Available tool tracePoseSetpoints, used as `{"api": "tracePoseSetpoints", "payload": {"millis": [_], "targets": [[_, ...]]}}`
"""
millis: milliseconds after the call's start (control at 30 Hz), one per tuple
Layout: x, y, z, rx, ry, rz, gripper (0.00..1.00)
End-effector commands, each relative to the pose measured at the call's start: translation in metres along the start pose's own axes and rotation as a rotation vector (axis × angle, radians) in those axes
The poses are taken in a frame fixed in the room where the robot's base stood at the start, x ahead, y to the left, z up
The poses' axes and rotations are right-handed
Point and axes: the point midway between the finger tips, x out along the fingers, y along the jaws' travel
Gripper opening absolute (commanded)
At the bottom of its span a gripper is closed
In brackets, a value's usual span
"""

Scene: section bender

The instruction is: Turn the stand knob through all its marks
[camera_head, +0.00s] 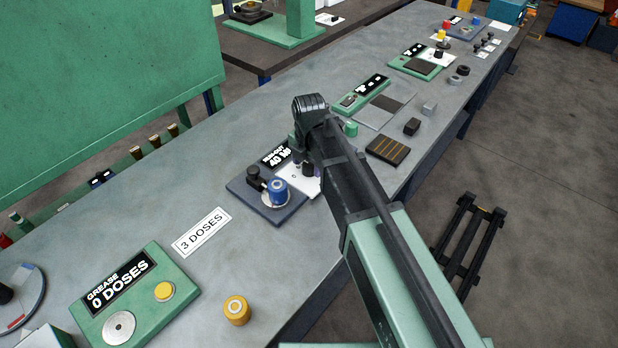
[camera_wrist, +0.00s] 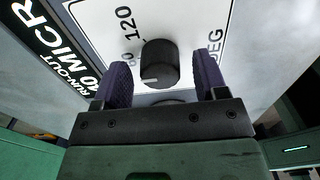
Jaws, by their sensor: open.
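The stand knob (camera_wrist: 160,62) is a black round knob on a white dial plate (camera_wrist: 195,25) in the wrist view. Its white pointer line shows at the lower left of its face. The plate reads "120" and "DEG"; another number at its left is partly hidden by a finger. My gripper (camera_wrist: 161,72) is open, with one purple finger on each side of the knob and a visible gap on both sides. In the head view the knob (camera_head: 308,170) sits on the blue-grey stand (camera_head: 290,212), just below my gripper, partly hidden by my arm.
A blue cylinder (camera_head: 278,191) and a black post (camera_head: 254,175) stand on the stand, left of the knob. A green grease box (camera_head: 137,295) and a yellow cylinder (camera_head: 237,310) are at the front left.

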Motion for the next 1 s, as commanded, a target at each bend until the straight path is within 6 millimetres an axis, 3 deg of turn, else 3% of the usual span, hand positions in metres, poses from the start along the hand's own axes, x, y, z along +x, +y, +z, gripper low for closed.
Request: {"api": "tracePoseSetpoints", "payload": {"millis": [33, 300, 600, 633, 1000], "targets": [[0.0094, 0.0000, 0.0000, 0.000, 0.000, 0.000, 0.66], [0.0065, 0.0000, 0.0000, 0.000, 0.000, 0.000, 0.65], [0.0065, 0.0000, 0.0000, 0.001, 0.000, 0.000, 0.19], [0.0065, 0.0000, 0.0000, 0.001, 0.000, 0.000, 0.17], [0.0066, 0.0000, 0.0000, 0.061, 0.000, 0.000, 0.17]]}}
